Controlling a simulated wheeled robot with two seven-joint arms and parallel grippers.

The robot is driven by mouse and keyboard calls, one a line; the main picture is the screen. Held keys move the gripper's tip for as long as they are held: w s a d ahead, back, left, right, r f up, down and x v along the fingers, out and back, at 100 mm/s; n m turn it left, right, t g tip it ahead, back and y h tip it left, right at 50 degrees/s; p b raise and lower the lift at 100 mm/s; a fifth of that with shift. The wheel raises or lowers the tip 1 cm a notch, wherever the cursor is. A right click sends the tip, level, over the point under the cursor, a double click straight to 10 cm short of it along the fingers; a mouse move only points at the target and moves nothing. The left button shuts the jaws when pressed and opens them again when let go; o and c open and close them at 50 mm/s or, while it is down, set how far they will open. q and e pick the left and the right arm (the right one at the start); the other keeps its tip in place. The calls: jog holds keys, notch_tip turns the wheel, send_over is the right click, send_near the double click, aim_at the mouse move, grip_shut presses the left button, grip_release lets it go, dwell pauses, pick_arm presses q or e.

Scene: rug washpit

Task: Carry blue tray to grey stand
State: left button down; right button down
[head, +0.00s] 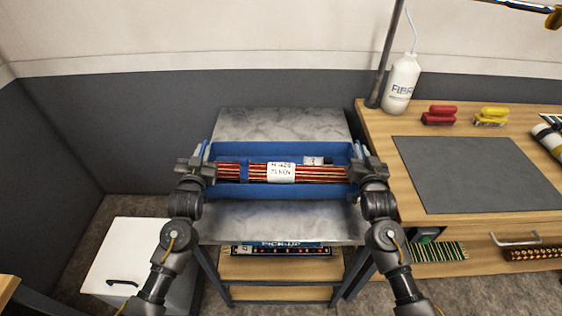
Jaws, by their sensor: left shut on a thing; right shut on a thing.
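The blue tray (240,190) is in the middle of the head view, with a rolled red striped bundle bearing a white label (281,172) lying in it. The grey stand (280,125) is a table with a marbled grey top, and the tray is over its top. I cannot tell whether the tray touches the top. My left gripper (203,165) is shut on the tray's left end. My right gripper (359,166) is shut on its right end. The tray looks level and hides the middle of the stand top.
A wooden bench (380,140) stands right of the stand, with a grey mat (475,174), a white bottle (402,84), a red brush (440,115) and a yellow brush (491,116). A white cabinet (125,255) is at lower left. Grey walls close the back and left.

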pick_arm(q)
jog(key=shift+f, duration=0.45)
pick_arm(e)
jog(key=shift+f, duration=0.35)
pick_arm(q)
jog(key=c, duration=1.5)
grip_release()
jog(key=shift+s+r, duration=0.1)
jog(key=shift+r, duration=0.1)
pick_arm(e)
jog(key=c, duration=1.5)
grip_release()
jog(key=shift+r, duration=0.1)
pick_arm(q)
jog(key=shift+o, duration=0.2)
pick_arm(e)
jog(key=shift+o, duration=0.2)
jog(key=shift+s, duration=0.55)
pick_arm(q)
jog(key=s, duration=1.2)
pick_arm(e)
jog(key=s, duration=1.1)
